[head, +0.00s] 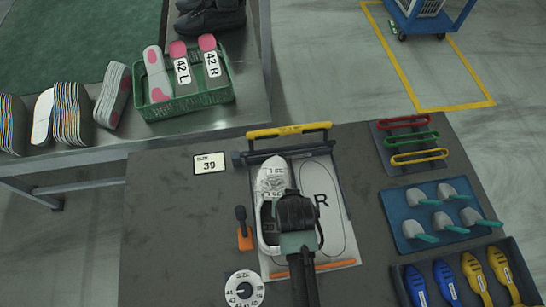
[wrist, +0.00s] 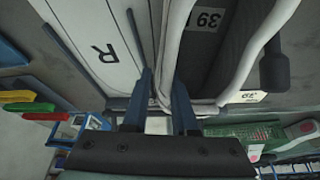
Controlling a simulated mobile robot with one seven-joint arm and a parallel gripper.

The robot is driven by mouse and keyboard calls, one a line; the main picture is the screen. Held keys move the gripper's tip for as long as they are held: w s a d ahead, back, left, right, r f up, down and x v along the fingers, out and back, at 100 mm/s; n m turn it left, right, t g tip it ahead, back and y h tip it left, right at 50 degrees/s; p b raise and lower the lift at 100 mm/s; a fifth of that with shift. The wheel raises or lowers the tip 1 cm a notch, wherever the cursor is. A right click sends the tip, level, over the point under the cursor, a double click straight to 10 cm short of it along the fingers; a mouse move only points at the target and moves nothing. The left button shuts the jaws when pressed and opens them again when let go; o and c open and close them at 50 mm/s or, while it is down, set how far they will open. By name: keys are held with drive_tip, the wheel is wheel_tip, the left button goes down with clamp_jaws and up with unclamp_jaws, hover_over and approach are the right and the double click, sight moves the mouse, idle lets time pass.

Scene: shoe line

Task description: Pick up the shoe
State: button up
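I cannot see clear contact on both sides.
The plate (head: 345,215) has a yellow bar (head: 290,130) behind it. A size 39 card (head: 209,163), an orange-based lever (head: 245,238) and a dial (head: 244,289) stand left. Blue trays (head: 405,243) fill the right. A green crate (head: 170,107) holds insoles.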

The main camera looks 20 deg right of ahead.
drive_tip(key=shift+x, duration=1.25)
drive_tip(key=shift+c, duration=0.2)
clamp_jaws()
drive_tip(key=shift+w, duration=0.1)
